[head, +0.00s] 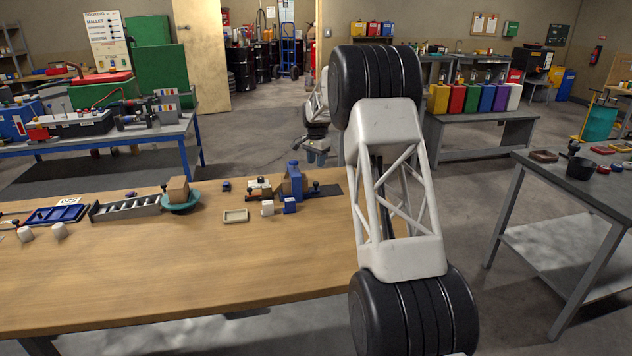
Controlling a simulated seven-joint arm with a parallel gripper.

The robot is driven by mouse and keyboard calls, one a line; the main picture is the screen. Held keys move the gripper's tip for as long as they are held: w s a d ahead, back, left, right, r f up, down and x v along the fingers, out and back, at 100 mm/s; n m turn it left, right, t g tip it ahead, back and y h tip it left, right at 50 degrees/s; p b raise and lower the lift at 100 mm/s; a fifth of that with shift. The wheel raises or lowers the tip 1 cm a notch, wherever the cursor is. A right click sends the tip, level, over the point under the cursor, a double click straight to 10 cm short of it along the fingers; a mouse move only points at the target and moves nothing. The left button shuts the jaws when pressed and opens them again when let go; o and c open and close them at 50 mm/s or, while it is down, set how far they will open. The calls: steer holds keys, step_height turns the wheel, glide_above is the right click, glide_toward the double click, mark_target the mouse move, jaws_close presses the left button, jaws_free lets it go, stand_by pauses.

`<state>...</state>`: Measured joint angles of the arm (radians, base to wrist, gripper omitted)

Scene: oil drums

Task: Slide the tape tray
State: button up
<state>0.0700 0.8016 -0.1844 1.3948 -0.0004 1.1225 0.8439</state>
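No tray in view can be read for certain as the tape tray. A small shallow beige tray (236,221) lies flat on the wooden bench, near the middle, and looks empty. A blue tray-like piece (57,215) with a white label card lies at the far left of the bench. My gripper (316,160) hangs beyond the back edge of the bench, to the right of both and apart from them. It is small and partly behind my arm, so its opening is unclear. No held thing shows in it.
Right of the beige tray stand white and blue blocks (290,207) and a blue upright tool (292,181). A grey ridged rack (125,207) and a teal dish (181,203) with a brown block stand to its left. The front of the bench (180,270) is clear.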

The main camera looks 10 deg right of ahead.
mark_target(316, 182)
steer(key=shift+w+d+f, duration=0.15)
steer(key=shift+w+f, duration=0.8)
steer(key=shift+f, duration=0.15)
steer(key=shift+f, duration=0.1)
steer(key=shift+f, duration=3.75)
jaws_close()
